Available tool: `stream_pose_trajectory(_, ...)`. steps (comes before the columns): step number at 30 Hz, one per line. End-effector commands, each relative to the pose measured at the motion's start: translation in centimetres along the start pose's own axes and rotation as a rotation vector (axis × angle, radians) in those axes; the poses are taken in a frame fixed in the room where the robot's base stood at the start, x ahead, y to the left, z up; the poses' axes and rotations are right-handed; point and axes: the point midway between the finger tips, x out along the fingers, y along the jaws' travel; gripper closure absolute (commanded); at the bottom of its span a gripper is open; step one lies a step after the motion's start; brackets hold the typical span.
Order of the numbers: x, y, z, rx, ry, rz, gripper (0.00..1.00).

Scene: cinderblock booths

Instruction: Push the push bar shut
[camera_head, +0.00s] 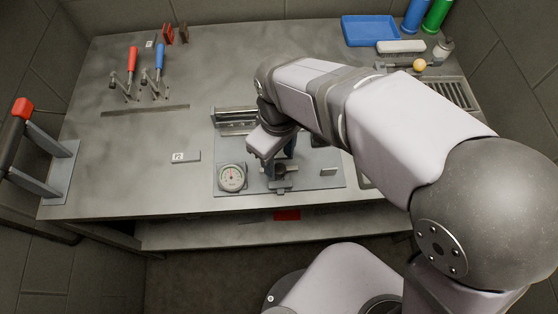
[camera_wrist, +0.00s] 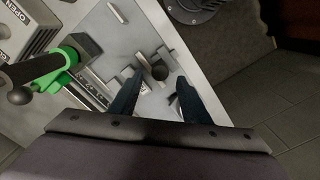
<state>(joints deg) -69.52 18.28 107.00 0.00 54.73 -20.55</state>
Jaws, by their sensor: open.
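A grey plate (camera_head: 234,160) on the bench carries a small metal fixture (camera_head: 280,184) with a dark round end; this may be the push bar, but my gripper partly hides it. In the wrist view a dark round knob (camera_wrist: 160,70) on a metal piece shows between and beyond my fingertips. My gripper (camera_wrist: 157,82) is open, with its two dark fingers apart and nothing held. In the head view my gripper (camera_head: 285,148) reaches down over the plate, mostly hidden by my wrist. I cannot tell whether a finger touches the fixture.
A round gauge (camera_head: 232,177) sits left of the fixture. A shiny metal bar (camera_head: 236,118) lies behind. A green clamp with a black handle (camera_wrist: 62,66) is at left in the wrist view. Red- and blue-handled clamps (camera_head: 145,75) stand far left. The bench's left middle is mostly clear.

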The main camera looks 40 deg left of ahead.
Motion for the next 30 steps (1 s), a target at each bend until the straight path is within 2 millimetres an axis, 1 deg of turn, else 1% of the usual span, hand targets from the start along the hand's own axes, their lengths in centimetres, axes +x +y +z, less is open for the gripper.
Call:
stream_pose_trajectory(3,1.5,0.0,0.1,0.0,-0.004,-0.001,0.57)
stream_pose_trajectory(9,3.2,0.0,0.1,0.001,-0.002,-0.001,0.57)
stream_pose_trajectory(14,3.6,0.0,0.1,0.001,0.0,0.0,0.57)
stream_pose_trajectory(20,3.6,0.0,0.1,0.001,0.0,0.0,0.57)
stream_pose_trajectory(21,3.6,0.0,0.1,0.001,0.0,0.0,0.67)
stream_pose_trajectory(23,3.6,0.0,0.1,0.001,0.0,0.0,0.81)
stream_pose_trajectory(24,3.6,0.0,0.1,0.001,0.0,0.0,0.91)
stream_pose_trajectory(25,3.6,0.0,0.1,0.001,0.0,0.0,0.98)
stream_pose_trajectory(26,3.6,0.0,0.1,0.001,0.0,0.0,1.0)
stream_pose_trajectory(30,3.5,0.1,-0.1,0.001,0.0,0.0,1.0)
